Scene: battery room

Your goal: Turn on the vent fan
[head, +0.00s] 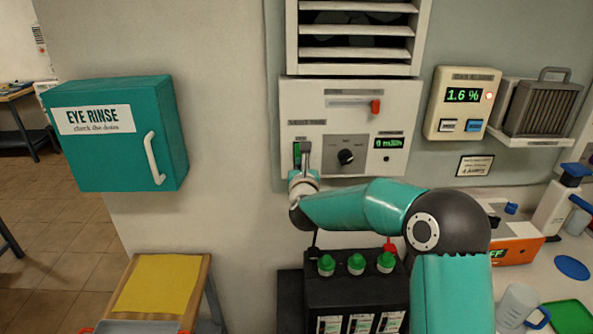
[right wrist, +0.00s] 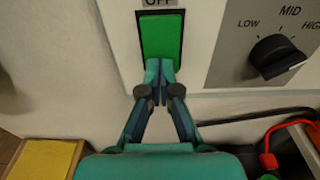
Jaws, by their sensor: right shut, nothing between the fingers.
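The vent fan's white control panel (head: 345,100) is on the wall under a louvred vent (head: 355,30). On its left is a green rocker switch (head: 296,152), which is large in the right wrist view (right wrist: 162,38) below a partly cut-off label that seems to read OFF. A black knob (head: 346,157) marked LOW, MID, HIGH also shows in the right wrist view (right wrist: 275,55). The panel's small green display (head: 389,142) seems to read 0. My right gripper (head: 305,160) is shut and empty, fingertips (right wrist: 160,78) at the switch's lower edge; contact is unclear. My left gripper is out of view.
A red-orange slider handle (head: 376,106) sits above the knob. A gas alarm (head: 463,103) reading 1.6 % hangs to the right. A black battery (head: 350,283) with green caps stands below my arm. A teal eye-rinse cabinet (head: 110,170) is on the left.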

